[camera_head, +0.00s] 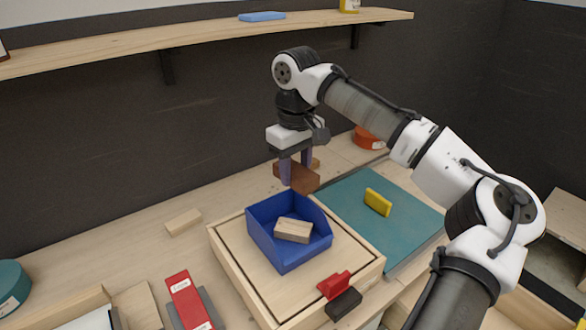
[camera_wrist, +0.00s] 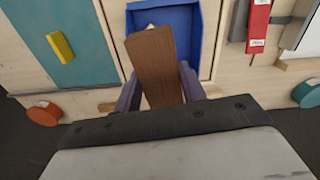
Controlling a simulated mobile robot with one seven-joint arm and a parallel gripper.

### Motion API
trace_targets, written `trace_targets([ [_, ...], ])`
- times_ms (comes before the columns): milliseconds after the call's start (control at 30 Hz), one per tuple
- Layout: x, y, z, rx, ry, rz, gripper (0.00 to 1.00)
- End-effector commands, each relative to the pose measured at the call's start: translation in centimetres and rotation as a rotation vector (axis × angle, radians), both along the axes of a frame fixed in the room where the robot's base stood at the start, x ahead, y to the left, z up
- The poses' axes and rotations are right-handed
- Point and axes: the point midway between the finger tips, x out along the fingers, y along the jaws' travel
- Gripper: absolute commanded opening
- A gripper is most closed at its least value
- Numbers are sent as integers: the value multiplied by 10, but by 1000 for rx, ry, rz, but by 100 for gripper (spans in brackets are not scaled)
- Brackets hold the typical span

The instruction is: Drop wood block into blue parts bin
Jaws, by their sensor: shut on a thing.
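My gripper (camera_head: 295,176) is shut on a dark brown wood block (camera_head: 304,181) and holds it in the air just behind the blue parts bin (camera_head: 262,240). In the wrist view the brown block (camera_wrist: 155,62) sits between my gripper's purple fingers (camera_wrist: 158,88), slightly tilted. Its far end overlaps the blue bin (camera_wrist: 208,22) in that view. A lighter wood block (camera_head: 294,229) lies inside the bin; in the wrist view the held block hides most of it. The bin stands open on a pale wooden board.
A yellow block (camera_head: 378,202) lies on a teal mat (camera_head: 345,195) right of the bin. A red-handled clamp-like item (camera_head: 335,284) is at the board's front. Another pale block (camera_head: 183,221) lies left on the table. A shelf (camera_head: 120,52) runs above along the dark wall.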

Motion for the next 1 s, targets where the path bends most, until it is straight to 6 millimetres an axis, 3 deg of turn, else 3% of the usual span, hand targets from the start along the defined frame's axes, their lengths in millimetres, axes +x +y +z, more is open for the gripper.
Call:
trace_targets([
  [500,0,0,-55,-1,-1,-1,17],
  [867,0,1,-58,1,-2,-1,17],
  [900,0,1,-58,1,-2,-1,44],
  [1000,0,1,-58,1,-2,-1,57],
])
